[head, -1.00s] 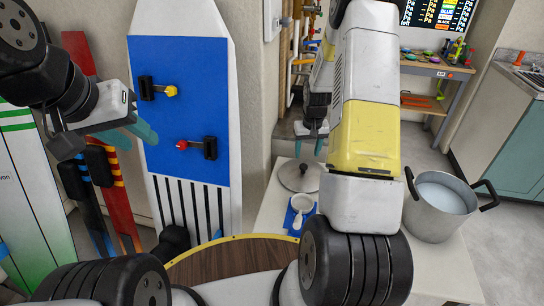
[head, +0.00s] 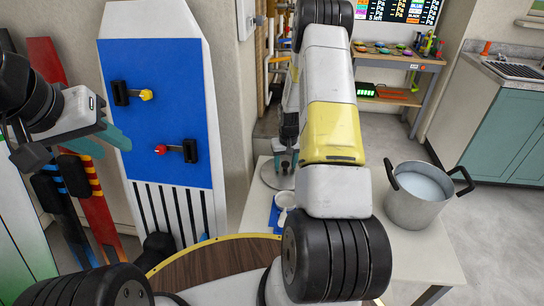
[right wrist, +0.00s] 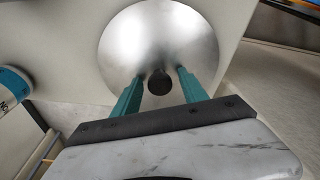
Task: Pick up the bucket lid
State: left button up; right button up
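The bucket lid (head: 268,179) is a round silver disc lying on the white table, partly hidden by my right gripper (head: 285,160). In the right wrist view the lid (right wrist: 150,42) shows its dark round knob (right wrist: 159,82) between the two teal fingers of my right gripper (right wrist: 160,88). The fingers are apart, one on each side of the knob, with gaps visible. My left gripper (head: 100,142) is open and empty at the left, in front of the blue panel and skis. The pot or bucket (head: 418,200) stands open at the right, holding something pale.
The white table (head: 425,258) has clear room in front of the pot. A round wooden surface (head: 210,262) is in front of me. A tool bench (head: 405,60) stands behind.

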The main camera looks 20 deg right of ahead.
grip_shut()
